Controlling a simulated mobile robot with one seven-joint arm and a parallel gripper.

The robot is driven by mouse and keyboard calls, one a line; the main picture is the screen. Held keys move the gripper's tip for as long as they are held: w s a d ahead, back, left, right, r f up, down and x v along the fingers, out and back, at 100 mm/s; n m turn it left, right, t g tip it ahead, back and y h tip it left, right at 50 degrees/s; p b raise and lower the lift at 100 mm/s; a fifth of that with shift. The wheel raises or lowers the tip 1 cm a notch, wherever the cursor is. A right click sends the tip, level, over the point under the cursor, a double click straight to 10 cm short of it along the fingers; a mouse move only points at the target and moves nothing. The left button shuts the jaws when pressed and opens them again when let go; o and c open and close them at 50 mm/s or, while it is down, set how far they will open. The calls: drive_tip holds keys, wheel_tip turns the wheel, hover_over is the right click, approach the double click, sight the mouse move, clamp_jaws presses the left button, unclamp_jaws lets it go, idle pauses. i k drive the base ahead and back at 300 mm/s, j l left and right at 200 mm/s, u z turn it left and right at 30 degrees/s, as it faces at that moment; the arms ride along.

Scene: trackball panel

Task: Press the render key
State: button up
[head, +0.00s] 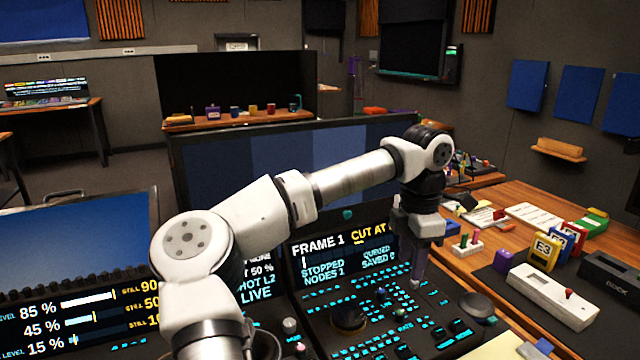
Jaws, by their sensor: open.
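The control panel (330,296) fills the lower middle, with rows of small cyan-lit keys and a dark round ball or knob (348,317). Its screen (325,262) reads "FRAME 1", "STOPPED", "NODES 1" and, partly covered by my arm, "CUT AT". The key labels are too small to read, so I cannot tell which one is the render key. My gripper (415,284) points down over the right part of the panel, close above the keys. It is open and empty. I cannot tell whether its tips touch a key. My arm hides part of the panel and screen.
A dark disc (478,307) sits right of the gripper. A large monitor (230,180) stands behind the panel.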

sight(439, 333)
drive_tip(key=k, duration=0.95)
